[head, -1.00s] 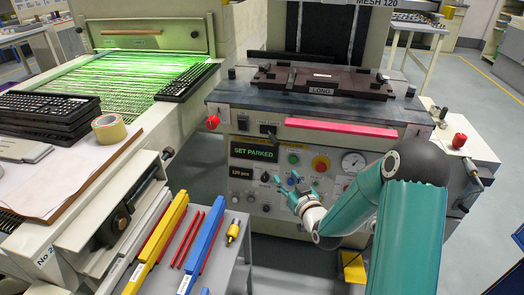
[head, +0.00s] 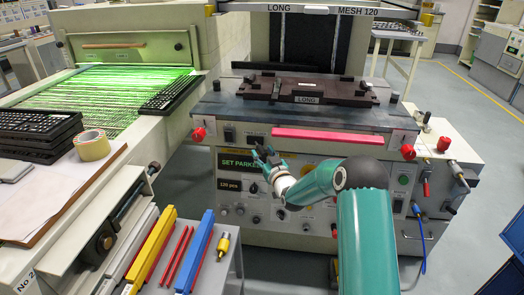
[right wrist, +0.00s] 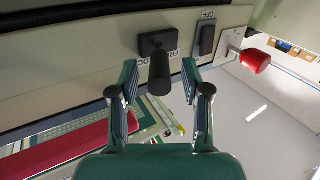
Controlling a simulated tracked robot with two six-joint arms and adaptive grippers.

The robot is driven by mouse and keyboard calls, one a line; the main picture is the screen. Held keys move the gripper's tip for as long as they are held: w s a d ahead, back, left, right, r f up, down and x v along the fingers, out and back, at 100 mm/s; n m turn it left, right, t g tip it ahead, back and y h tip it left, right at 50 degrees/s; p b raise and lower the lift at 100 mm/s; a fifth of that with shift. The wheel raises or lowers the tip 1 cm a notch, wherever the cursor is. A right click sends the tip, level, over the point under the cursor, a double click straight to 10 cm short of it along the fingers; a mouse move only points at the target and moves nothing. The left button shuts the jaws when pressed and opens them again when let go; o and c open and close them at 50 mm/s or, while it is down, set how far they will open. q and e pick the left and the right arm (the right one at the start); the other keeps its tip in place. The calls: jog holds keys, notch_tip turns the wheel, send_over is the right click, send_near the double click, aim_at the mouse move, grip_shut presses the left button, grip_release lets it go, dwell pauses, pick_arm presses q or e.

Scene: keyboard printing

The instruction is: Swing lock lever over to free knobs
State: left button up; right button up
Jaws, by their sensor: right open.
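The lock lever (right wrist: 159,74) is a short black handle on a square black base, on the front of the printing machine. Partly hidden lettering shows beside its base. My right gripper (right wrist: 158,78) is open, with its two fingers on either side of the lever and a gap at each side. In the head view my right gripper (head: 266,152) is at the lever, on the upper left of the machine's front, and hides most of it. Red knobs sit at the front left (head: 198,134) and front right (head: 407,152) of the machine. My left gripper is not in view.
A black rocker switch (right wrist: 206,39) marked OFF is close beside the lever. A long red bar (head: 331,140) runs along the machine's front edge, right of the gripper. The control panel with a green display (head: 238,163) lies below. A grey stand holds coloured bars (head: 201,236).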

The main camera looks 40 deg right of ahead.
jog(key=shift+x, duration=1.15)
jog(key=shift+c, duration=0.4)
